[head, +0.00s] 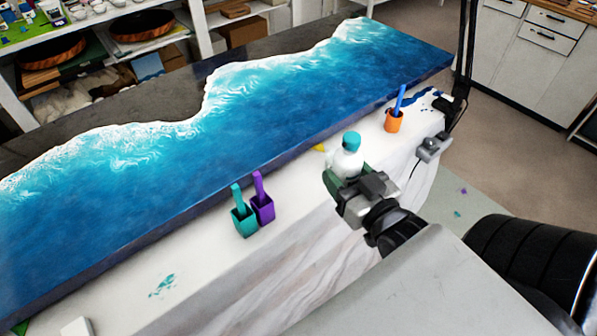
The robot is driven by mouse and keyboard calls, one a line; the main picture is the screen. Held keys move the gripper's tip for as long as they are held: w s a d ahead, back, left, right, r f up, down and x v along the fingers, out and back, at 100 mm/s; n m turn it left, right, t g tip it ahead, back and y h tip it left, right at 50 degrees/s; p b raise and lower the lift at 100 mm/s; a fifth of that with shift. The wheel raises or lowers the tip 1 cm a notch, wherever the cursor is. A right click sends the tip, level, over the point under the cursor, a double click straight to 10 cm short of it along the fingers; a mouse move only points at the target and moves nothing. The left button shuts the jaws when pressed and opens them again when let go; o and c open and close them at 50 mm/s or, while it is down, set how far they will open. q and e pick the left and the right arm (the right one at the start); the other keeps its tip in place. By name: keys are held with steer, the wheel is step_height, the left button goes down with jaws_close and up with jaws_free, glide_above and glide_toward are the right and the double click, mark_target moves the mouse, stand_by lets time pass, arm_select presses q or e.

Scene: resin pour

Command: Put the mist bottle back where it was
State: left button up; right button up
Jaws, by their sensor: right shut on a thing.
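The mist bottle (347,159), white with a teal cap, is held upright in my right gripper (344,177) at the front edge of the white bench. The gripper hides the bottle's lower part, so I cannot tell whether its base touches the bench. My right gripper is shut on it. My left gripper is not in view.
The blue-and-white resin slab (270,100) lies along the bench (200,262). A teal cup (243,221) and a purple cup (263,208), each with a stick, stand left of the gripper. An orange cup (393,122) with a blue stick stands to the right. Bench between them is mostly clear.

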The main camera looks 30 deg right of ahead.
steer(key=shift+w+d, duration=0.15)
steer(key=shift+w, duration=0.1)
steer(key=w+a+f, duration=0.1)
steer(key=w+f, duration=0.1)
steer(key=w, duration=0.1)
steer(key=w+a+f, duration=0.1)
steer(key=w+f, duration=0.1)
steer(key=w, duration=0.2)
steer(key=w+a+f, duration=0.1)
steer(key=w+f, duration=0.1)
steer(key=w, duration=0.1)
steer(key=shift+w+a+f, duration=0.1)
steer(key=shift+w, duration=0.1)
steer(key=shift+w+a+f, duration=0.1)
steer(key=shift+w+f, duration=0.1)
steer(key=shift+f, duration=0.35)
step_height(320, 180, down, 2)
steer(key=shift+f, duration=0.65)
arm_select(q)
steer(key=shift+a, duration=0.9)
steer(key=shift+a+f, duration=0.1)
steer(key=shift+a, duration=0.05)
